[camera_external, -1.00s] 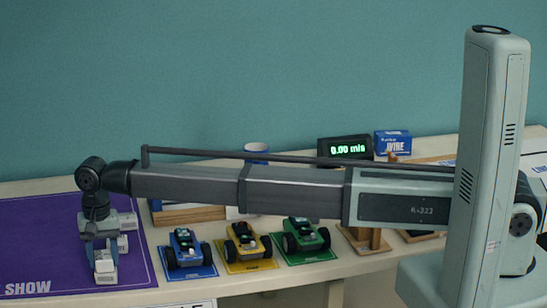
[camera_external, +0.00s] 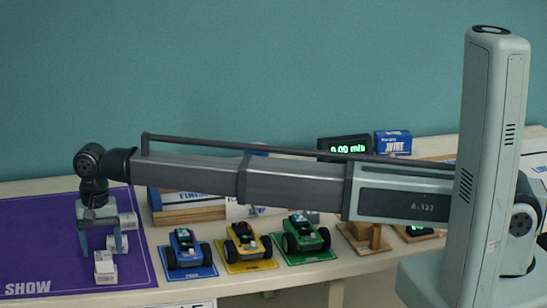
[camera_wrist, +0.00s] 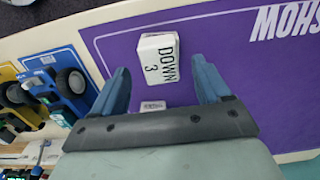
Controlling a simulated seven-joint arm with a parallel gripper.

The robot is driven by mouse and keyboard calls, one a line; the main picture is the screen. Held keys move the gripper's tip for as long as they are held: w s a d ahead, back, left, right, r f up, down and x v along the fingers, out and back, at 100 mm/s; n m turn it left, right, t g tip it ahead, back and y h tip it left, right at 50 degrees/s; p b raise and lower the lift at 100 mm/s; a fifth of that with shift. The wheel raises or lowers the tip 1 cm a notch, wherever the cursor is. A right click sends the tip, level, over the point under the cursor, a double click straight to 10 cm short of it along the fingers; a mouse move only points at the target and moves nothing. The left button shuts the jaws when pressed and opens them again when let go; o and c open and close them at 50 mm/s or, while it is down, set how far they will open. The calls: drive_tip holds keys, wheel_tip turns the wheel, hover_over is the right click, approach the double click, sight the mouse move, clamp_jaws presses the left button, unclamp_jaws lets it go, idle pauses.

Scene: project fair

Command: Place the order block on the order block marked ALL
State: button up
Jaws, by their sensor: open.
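My gripper (camera_external: 100,250) is open and empty over the purple mat, its blue fingers pointing down. A white order block (camera_external: 105,270) stands on the mat in front of it. In the wrist view this looks like the block lettered "DOWN 3" (camera_wrist: 160,60), beyond the fingertips of my gripper (camera_wrist: 163,75). A second white block (camera_external: 117,244) is partly behind the fingers. A third white block (camera_external: 127,221) lies farther back. In the wrist view another white block (camera_wrist: 152,105) shows between the fingers, partly hidden by the gripper body. No block's ALL marking is readable.
The purple SHOW mat (camera_external: 35,250) is clear on its left. Blue (camera_external: 187,250), yellow (camera_external: 247,243) and green (camera_external: 305,236) model cars stand on cards to the right. A display (camera_external: 345,147) and a blue wire box (camera_external: 393,143) stand behind my arm.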

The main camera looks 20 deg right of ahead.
sight(103, 255)
wheel_tip(103, 255, up, 9)
idle(0.4)
